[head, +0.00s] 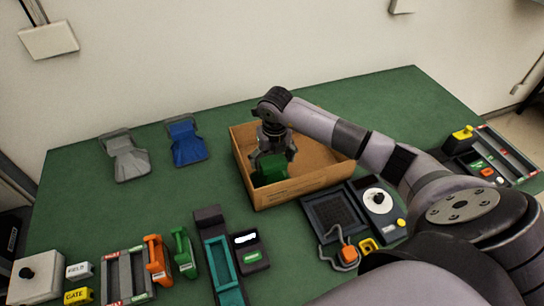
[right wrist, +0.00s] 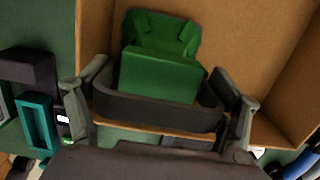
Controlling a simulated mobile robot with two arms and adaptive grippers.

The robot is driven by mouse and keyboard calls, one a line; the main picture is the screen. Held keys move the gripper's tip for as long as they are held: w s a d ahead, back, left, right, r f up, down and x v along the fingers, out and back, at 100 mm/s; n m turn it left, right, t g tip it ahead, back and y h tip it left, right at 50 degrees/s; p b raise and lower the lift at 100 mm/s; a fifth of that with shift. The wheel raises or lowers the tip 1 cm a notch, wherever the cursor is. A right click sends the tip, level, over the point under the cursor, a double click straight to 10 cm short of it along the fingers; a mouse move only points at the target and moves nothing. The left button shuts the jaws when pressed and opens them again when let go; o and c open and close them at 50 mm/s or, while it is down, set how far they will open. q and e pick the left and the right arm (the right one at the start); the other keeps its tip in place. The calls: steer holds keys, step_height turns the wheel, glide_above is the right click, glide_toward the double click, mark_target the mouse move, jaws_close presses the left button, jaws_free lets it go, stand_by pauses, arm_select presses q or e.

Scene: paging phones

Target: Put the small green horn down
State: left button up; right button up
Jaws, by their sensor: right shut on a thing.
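The small green horn (head: 272,169) is in the head view, inside the open cardboard box (head: 312,184) near its left side. My right gripper (head: 268,155) reaches down into the box from above and is shut on the horn. In the right wrist view, the green horn (right wrist: 160,75) lies between the fingers of my right gripper (right wrist: 160,108), with a dark band across its near part. The box (right wrist: 225,50) surrounds it there. Whether the horn touches the box floor is hard to tell. My left gripper is not in view.
A grey horn (head: 126,158) and a blue horn (head: 186,142) lie left of the box on the green table (head: 90,210). Orange (head: 157,260) and green (head: 184,253) handsets, a teal tray (head: 222,270) and a dial panel (head: 380,210) line the front. The back left is clear.

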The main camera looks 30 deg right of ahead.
steer(key=o, duration=1.8)
steer(key=shift+o, duration=0.2)
steer(key=r+b, duration=0.1)
steer(key=r, duration=0.2)
steer(key=r+b, duration=0.1)
steer(key=r, duration=0.3)
steer(key=s+r+b, duration=0.1)
steer(key=r, duration=0.3)
steer(key=shift+s+a, duration=0.1)
steer(key=shift+a, duration=0.1)
steer(key=shift+s+r+b, duration=0.15)
steer(key=shift+r+b, duration=0.15)
steer(key=shift+r, duration=0.25)
